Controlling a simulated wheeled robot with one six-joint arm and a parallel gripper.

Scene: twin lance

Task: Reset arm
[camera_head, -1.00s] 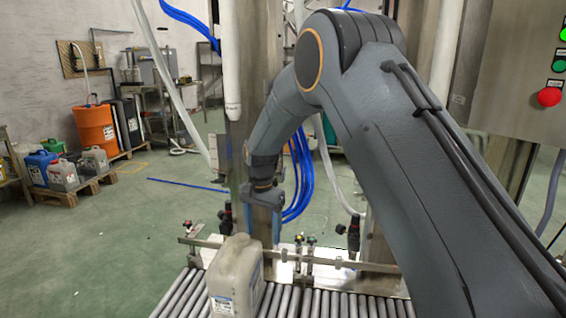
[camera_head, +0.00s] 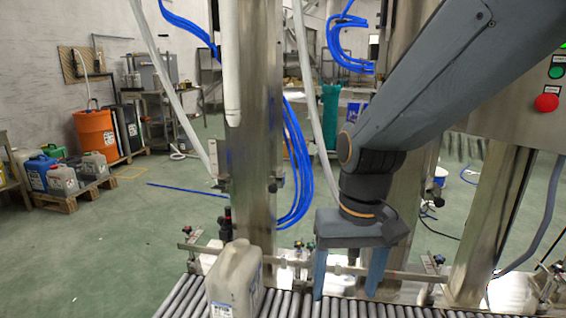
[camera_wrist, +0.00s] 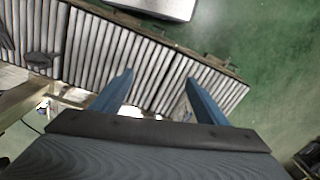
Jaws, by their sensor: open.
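My gripper (camera_head: 345,285) hangs from my grey arm in the head view, its two blue fingers pointing down, spread apart over the roller conveyor. Nothing shows between the fingers. In the wrist view my gripper (camera_wrist: 158,85) is also open, with the conveyor rollers behind the fingertips. A beige jerrycan (camera_head: 236,282) with a label stands upright on the conveyor, to the left of my gripper and apart from it.
The roller conveyor (camera_head: 187,296) runs along the bottom, with a metal rail and clamps behind it. Steel columns (camera_head: 250,130) and blue hoses rise close behind. A control box with a red button (camera_head: 546,103) is at right. An orange drum (camera_head: 95,132) stands far left.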

